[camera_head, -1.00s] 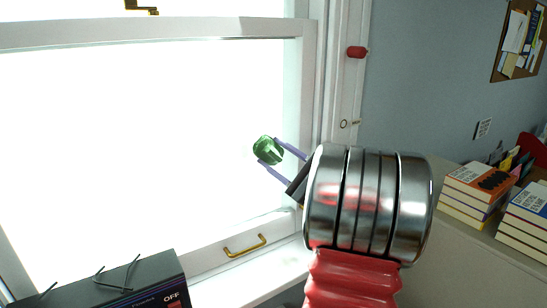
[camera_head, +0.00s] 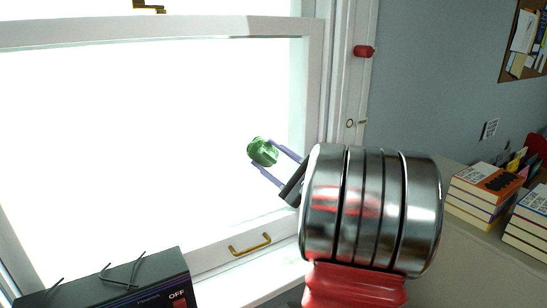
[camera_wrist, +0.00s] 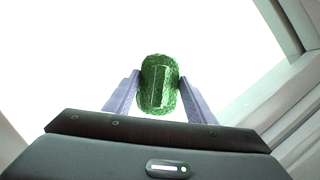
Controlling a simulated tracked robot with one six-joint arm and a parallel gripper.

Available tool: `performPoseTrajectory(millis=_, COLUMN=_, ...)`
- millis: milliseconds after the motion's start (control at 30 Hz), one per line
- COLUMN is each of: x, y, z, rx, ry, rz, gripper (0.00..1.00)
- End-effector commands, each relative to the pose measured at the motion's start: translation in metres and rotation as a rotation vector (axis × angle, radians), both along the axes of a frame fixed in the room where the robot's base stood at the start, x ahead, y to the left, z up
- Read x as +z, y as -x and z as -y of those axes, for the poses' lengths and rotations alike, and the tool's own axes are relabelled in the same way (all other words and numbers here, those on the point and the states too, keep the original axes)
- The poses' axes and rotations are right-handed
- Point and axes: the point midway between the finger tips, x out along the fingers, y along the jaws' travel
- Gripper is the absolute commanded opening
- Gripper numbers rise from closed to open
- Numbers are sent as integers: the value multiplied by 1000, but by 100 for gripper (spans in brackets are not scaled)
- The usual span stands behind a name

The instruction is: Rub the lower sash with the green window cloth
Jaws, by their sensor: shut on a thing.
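The green window cloth (camera_head: 263,152) is a bunched, textured green pad between my gripper's purple-grey fingers. My gripper (camera_head: 268,162) is shut on it. The wrist view shows the green cloth (camera_wrist: 158,85) between the two fingertips (camera_wrist: 159,88), with the bright pane behind it. The lower sash (camera_head: 312,90) is a white frame around a glaring white pane, with a brass handle (camera_head: 250,245) on its bottom rail. The cloth appears in front of the pane's lower right part. I cannot tell whether it touches the glass.
A black box marked OFF (camera_head: 150,285) stands at the lower left, below the sash. Stacks of books (camera_head: 485,190) lie on a ledge at the right. A red knob (camera_head: 363,51) is on the casing right of the window. A brass latch (camera_head: 149,7) sits above the sash.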

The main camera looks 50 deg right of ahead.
Motion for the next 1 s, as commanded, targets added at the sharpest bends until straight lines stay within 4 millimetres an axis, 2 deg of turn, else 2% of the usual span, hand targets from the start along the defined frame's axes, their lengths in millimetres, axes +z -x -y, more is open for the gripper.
performPoseTrajectory(millis=367, x=0, y=0, z=-2, rx=0, ry=0, rz=0, gripper=32)
performPoseTrajectory(millis=1000, x=0, y=-14, z=-36, rx=2, ry=1, rz=-1, gripper=32)
